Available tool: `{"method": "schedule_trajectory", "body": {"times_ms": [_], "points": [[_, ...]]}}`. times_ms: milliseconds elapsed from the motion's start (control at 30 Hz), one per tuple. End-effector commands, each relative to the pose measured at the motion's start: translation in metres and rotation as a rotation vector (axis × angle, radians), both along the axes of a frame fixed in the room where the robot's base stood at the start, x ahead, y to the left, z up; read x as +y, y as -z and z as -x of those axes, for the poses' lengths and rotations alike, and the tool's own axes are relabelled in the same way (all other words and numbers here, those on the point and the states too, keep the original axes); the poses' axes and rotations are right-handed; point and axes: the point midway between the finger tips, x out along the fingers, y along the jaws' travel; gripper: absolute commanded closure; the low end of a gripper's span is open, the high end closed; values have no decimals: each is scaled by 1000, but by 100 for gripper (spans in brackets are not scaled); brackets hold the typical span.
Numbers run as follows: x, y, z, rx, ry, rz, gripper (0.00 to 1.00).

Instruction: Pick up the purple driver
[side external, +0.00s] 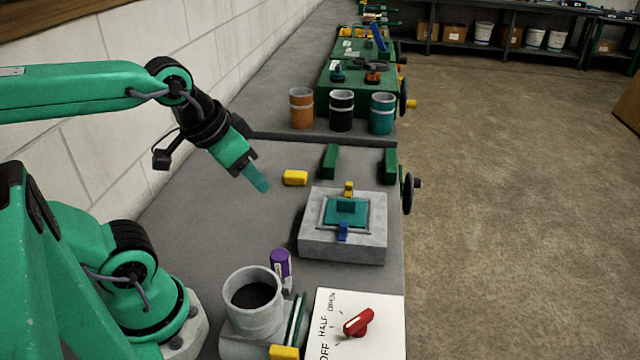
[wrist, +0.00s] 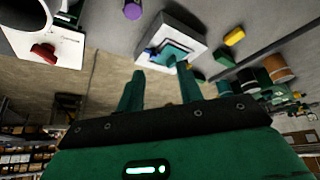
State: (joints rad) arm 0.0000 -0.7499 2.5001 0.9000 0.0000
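The purple driver (side external: 281,263) stands on the grey bench just behind and right of a grey cup, with a purple top and a pale lower part. In the wrist view the purple driver (wrist: 132,9) shows at the top edge, partly cut off. My gripper (side external: 262,187) is in the air above the bench, behind and to the left of the driver, apart from it. In the wrist view my gripper (wrist: 160,68) has its two teal fingers spread with nothing between them.
The grey cup (side external: 253,311) stands close by the driver. A white dial panel with a red knob (side external: 358,322) lies in front. A grey block with a teal plate (side external: 344,247) sits right. A yellow block (side external: 295,178) and several cans stand behind.

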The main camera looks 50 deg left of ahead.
Motion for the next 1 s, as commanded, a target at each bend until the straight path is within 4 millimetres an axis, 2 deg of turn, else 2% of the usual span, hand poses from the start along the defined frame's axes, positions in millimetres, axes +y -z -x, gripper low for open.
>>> {"method": "schedule_trajectory", "body": {"times_ms": [33,133,167,467,667,867,1000], "points": [[0,0,0,0,0,0,64],[0,0,0,0,0,0,44],[0,0,0,0,0,0,42],[0,0,0,2,-3,1,42],[-2,9,-4,38,-46,29,42],[-9,31,-12,132,-172,93,42],[-16,53,-17,219,-303,140,42]]}}
